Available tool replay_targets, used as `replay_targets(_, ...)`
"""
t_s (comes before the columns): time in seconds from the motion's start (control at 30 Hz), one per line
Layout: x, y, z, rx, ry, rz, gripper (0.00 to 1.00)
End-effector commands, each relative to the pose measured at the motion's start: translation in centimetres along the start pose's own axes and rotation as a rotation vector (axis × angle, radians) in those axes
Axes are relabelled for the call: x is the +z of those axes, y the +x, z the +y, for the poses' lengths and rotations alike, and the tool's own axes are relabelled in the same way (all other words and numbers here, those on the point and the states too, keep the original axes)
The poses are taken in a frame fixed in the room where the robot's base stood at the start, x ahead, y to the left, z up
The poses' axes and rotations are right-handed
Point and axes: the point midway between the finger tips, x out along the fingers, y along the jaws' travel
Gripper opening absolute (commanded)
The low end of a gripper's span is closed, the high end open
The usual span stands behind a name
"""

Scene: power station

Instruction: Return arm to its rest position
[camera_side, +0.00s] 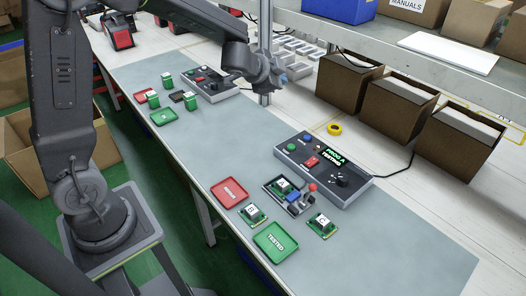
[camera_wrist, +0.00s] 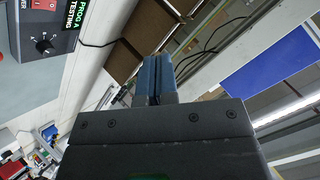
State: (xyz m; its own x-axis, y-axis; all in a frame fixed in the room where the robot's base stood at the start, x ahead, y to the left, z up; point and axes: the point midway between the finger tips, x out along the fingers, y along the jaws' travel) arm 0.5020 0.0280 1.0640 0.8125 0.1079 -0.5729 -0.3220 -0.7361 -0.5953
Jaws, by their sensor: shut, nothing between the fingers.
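My gripper (camera_side: 283,79) is at the end of my raised arm, above the back edge of the bench, to the right of the far control box. Its blue fingers also show in the wrist view (camera_wrist: 155,78), close together with nothing between them. The gripper touches none of the objects on the bench. In the wrist view the picture is tilted, with the shelf side and a control box in sight.
The near control box (camera_side: 322,168) reads "PROG A TESTING". Before it are a test fixture with a board (camera_side: 283,186), a red tray (camera_side: 229,193) and a green "TESTED" tray (camera_side: 276,242). Open cardboard boxes (camera_side: 345,85) line the bench's back under a shelf.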

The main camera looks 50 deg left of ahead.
Motion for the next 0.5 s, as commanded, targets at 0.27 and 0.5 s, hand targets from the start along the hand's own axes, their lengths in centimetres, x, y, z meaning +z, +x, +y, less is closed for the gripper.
replay_targets(0.27,1.5,-13.0,0.3,-0.076,-0.314,-0.192,0.00)
replay_targets(0.5,4.3,-22.4,5.8,0.060,-0.558,-0.333,0.00)
